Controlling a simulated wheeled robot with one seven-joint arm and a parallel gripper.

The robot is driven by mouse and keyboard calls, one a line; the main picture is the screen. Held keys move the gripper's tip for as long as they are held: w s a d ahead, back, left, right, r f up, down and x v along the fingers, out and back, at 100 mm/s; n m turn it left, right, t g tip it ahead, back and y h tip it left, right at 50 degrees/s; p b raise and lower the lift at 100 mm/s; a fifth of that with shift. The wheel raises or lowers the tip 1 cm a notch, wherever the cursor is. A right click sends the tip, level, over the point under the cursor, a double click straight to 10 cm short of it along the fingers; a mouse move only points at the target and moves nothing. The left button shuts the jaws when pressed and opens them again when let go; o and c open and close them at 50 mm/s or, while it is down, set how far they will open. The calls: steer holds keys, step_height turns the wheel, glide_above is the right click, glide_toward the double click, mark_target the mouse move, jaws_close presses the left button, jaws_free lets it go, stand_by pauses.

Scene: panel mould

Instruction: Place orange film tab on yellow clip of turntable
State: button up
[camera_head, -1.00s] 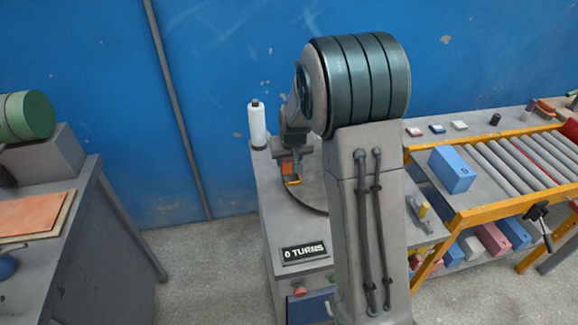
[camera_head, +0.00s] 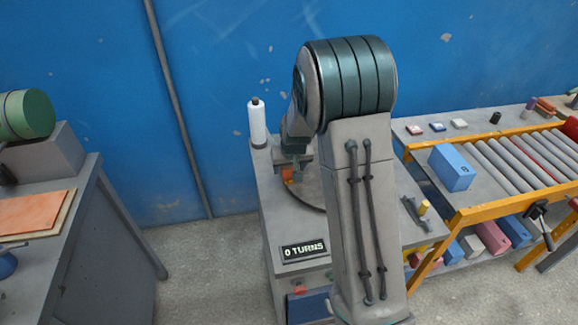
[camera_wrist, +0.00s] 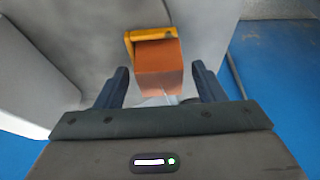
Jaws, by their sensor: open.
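The orange film tab (camera_wrist: 159,68) is in the wrist view between the two fingers of my gripper (camera_wrist: 160,75). The fingers are spread, with a visible gap on each side of the tab. The yellow clip (camera_wrist: 153,35) shows just beyond the tab's far edge, and the tab appears to lie against it. Whether it is seated in the clip I cannot tell. In the head view my gripper (camera_head: 291,162) is low over the turntable (camera_head: 312,192), with a little of the orange tab (camera_head: 288,174) showing. My arm hides much of the turntable.
A white film roll (camera_head: 257,122) stands behind the turntable at left. A "0 TURNS" display (camera_head: 305,250) is on the machine's front. A yellow-framed roller conveyor (camera_head: 505,165) with a blue box (camera_head: 451,167) is at right. A grey bench (camera_head: 60,240) stands at left.

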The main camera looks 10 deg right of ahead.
steer(key=v, duration=1.2)
steer(key=s+r+g, duration=0.1)
steer(key=s+r, duration=0.1)
steer(key=s, duration=1.1)
steer(key=s+r, duration=0.2)
steer(key=s, duration=1.1)
steer(key=shift+r+g, duration=0.2)
steer(key=shift+g, duration=0.2)
steer(key=shift+a, duration=0.15)
